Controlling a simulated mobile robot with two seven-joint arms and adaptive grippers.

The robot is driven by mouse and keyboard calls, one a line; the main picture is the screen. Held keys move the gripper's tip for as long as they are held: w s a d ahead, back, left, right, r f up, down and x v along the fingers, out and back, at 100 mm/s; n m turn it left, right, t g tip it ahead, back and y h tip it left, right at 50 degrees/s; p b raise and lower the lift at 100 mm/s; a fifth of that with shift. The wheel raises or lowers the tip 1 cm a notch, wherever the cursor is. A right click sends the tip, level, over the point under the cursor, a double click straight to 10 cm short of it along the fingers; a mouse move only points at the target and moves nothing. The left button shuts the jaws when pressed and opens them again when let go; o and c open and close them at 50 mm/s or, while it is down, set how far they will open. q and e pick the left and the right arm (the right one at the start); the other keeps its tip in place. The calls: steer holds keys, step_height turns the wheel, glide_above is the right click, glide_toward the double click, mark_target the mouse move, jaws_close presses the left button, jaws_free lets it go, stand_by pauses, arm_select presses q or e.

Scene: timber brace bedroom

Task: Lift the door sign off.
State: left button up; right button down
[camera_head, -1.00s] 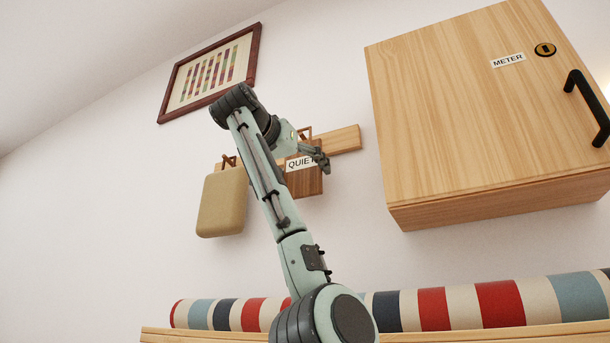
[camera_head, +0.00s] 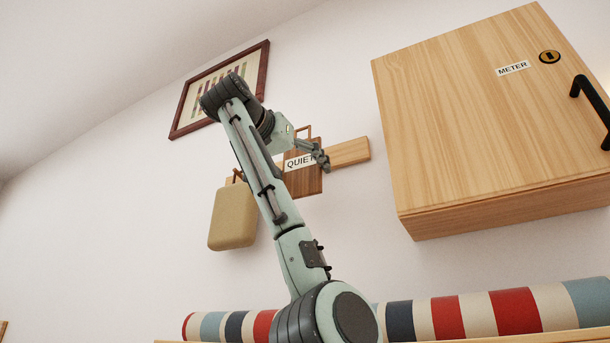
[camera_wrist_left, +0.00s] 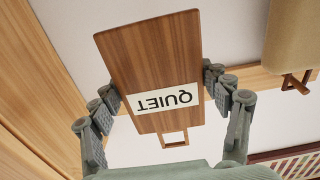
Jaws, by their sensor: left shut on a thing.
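The door sign is a dark brown wooden board (camera_head: 304,181) with a white QUIET label and a wooden hanging loop on top. My left gripper (camera_head: 312,156) is at its upper part in the head view. In the left wrist view my left gripper (camera_wrist_left: 160,92) has a finger at each side edge of the sign (camera_wrist_left: 150,65), shut on it; the sign appears upside down there. The sign is in front of the pale wooden rail (camera_head: 350,153). Its loop (camera_wrist_left: 175,139) shows against the white wall, above the rail. Any peg behind the sign is hidden.
A tan padded item (camera_head: 232,218) hangs from the rail, left of the sign and close to my arm. A wooden METER cabinet (camera_head: 470,130) juts out at right. A framed picture (camera_head: 264,62) is at upper left. A striped roll (camera_head: 450,316) lies below.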

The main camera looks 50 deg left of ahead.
arm_select(q)
steer(key=shift+v, duration=1.3)
steer(key=shift+r, duration=0.15)
